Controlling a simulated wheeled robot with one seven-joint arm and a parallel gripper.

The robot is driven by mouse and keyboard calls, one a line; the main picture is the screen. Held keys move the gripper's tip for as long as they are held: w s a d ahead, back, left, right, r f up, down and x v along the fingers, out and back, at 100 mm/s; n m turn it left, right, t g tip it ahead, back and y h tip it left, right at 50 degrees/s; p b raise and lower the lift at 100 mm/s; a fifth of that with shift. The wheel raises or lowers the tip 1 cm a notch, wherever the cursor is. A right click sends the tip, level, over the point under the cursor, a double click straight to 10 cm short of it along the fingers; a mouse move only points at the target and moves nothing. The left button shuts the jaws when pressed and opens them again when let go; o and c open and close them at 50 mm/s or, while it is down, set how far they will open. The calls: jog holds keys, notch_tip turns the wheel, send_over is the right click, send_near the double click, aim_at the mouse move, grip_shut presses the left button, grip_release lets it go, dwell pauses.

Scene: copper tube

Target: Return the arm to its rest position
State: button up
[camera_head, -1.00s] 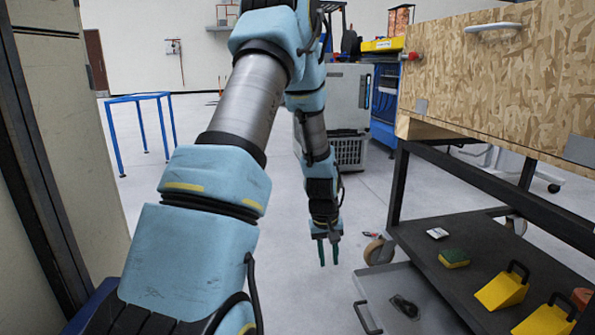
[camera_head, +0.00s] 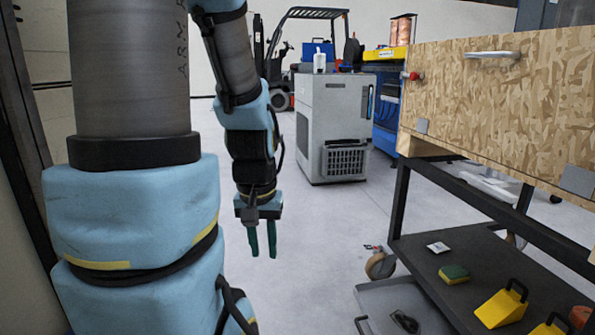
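My arm fills the left side of the head view, blue with grey tubes. Its far part hangs down, and my gripper (camera_head: 262,240) points at the floor with two dark green fingers. The fingers look slightly apart, with a narrow gap between them. Nothing shows between them. My gripper is over open floor, left of the workbench and clear of it. No copper tube shows in or near my gripper.
A workbench with a chipboard box (camera_head: 500,100) stands right, its dark lower shelf (camera_head: 470,255) holding a sponge (camera_head: 453,273) and yellow blocks (camera_head: 501,305). A grey tray (camera_head: 385,295) lies below. A grey cabinet (camera_head: 330,110) and forklift (camera_head: 300,50) stand behind. Middle floor is clear.

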notch_tip(320, 180, up, 31)
jog(key=p, duration=2.9)
